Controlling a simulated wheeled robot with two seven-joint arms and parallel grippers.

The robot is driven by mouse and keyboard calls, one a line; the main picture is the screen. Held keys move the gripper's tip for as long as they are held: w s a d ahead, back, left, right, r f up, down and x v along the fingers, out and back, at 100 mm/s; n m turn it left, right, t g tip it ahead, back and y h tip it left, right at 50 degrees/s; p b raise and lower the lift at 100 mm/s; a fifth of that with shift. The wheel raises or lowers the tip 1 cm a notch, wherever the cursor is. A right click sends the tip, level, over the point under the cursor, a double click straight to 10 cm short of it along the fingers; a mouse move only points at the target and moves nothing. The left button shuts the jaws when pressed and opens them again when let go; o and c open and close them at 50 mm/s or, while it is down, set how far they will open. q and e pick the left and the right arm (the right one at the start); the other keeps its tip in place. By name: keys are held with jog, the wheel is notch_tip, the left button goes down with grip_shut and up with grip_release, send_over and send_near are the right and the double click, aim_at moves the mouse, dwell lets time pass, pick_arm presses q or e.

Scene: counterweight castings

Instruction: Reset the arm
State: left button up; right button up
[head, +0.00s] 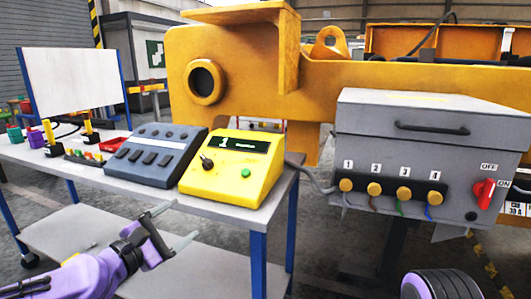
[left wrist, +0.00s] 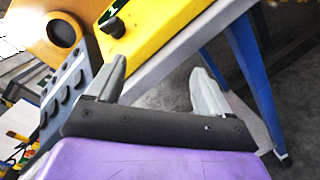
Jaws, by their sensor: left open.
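My left gripper (head: 178,225) is open and empty in the head view, in front of the table's near edge. Its two fingers point toward the table and are apart from it. The left wrist view shows the same open fingers (left wrist: 160,85) with nothing between them, near the table edge. My right arm shows only as a purple and black rounded part (head: 440,284) at the bottom right of the head view; its gripper is out of the picture.
The table (head: 215,209) holds a yellow control box (head: 232,168), a grey switch box (head: 157,153) and small coloured parts. A grey cabinet (head: 430,150) with numbered connectors and a red switch (head: 482,194) stands at right. A large yellow casting (head: 235,65) is behind.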

pick_arm(q)
jog(key=s+d+f+m+g+y+p, duration=0.1)
jog(key=s+d+f+m+g+y, duration=0.2)
jog(key=f, duration=0.8)
jog(key=s+d+f+m+g+y+p, duration=0.15)
jog(key=s+f, duration=0.25)
jog(key=f, duration=0.7)
jog(key=s+a+f+m+g+y+p, duration=0.3)
jog(key=s+a+f+g+y, duration=0.15)
jog(key=s+f, duration=0.55)
jog(key=s+a+f+m+g+y+p, duration=0.1)
jog(key=s+a+m, duration=0.1)
jog(key=s+a, duration=0.3)
jog(key=s+a+f+m+g+y+p, duration=0.1)
jog(key=s+a, duration=0.4)
jog(key=s, duration=0.7)
jog(key=shift+s+a+f+m+g+y+p, duration=0.3)
jog(key=shift+m+g+y+p, duration=0.45)
jog(key=shift+m, duration=0.5)
jog(key=shift+d, duration=0.1)
grip_shut()
